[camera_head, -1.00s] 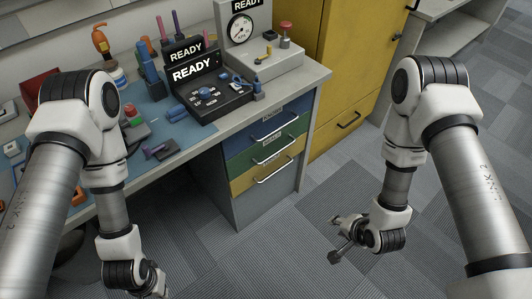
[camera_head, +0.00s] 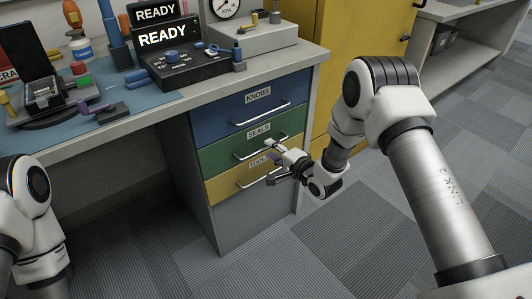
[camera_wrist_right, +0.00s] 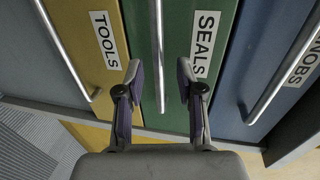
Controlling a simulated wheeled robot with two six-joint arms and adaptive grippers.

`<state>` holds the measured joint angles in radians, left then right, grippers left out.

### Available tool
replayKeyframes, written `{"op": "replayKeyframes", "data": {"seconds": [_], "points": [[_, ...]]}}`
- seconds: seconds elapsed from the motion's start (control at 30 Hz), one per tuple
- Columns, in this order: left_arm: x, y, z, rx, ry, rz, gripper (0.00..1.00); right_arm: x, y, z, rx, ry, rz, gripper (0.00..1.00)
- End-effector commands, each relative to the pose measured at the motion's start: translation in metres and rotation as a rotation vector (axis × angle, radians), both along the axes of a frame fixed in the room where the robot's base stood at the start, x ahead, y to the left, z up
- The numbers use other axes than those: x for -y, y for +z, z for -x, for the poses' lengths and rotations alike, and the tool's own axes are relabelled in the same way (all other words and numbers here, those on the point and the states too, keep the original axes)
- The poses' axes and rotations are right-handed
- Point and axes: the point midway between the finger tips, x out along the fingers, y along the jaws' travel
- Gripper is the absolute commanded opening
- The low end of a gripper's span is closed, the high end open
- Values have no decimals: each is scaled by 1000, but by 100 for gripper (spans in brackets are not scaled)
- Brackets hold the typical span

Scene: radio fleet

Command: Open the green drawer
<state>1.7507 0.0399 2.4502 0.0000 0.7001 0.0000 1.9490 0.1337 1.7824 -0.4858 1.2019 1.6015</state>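The green drawer (camera_head: 220,160), labelled SEALS, is the middle of three coloured drawers under the desk. Its front looks flush with the others, so it appears shut. It carries a metal bar handle (camera_wrist_right: 158,40). My right gripper (camera_head: 274,162) is at the drawer fronts, its fingers pointing at the green one. In the right wrist view my right gripper (camera_wrist_right: 159,70) is open, with one finger on each side of the handle. I cannot tell whether either finger touches the bar. The left arm shows at the lower left of the head view, its gripper out of frame.
The blue KNOBS drawer (camera_head: 225,115) is above and the yellow TOOLS drawer (camera_head: 222,190) below, each with its own bar handle. The desk top (camera_head: 190,98) holds devices and tools. A yellow cabinet (camera_head: 345,35) stands to the right. The carpet in front is clear.

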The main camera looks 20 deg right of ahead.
Motion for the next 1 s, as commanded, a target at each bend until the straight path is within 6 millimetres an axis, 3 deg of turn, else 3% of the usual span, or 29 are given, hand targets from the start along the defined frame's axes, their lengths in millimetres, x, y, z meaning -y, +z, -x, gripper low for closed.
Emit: {"op": "replayKeyframes", "data": {"seconds": [0.2, 0.43, 0.47, 0.53, 0.57, 1.0], "points": [[0, -9, 0, -1, 0, 0, 0, -10, -8, -26, -1, 1, 0, 37], [0, -9, 0, -1, 0, 0, 0, -10, -7, -28, -3, 0, 0, 37], [0, -9, 0, -1, 0, 0, 0, -10, -7, -27, -3, 0, 0, 30], [0, -9, 0, -1, 0, 0, 0, -10, -7, -27, -2, 0, 0, 5], [0, -9, 0, -1, 0, 0, 0, -10, -7, -27, -2, 0, 0, 0], [0, -5, 0, -1, 0, 0, 0, -9, -6, -24, -3, 0, -1, 0]]}}
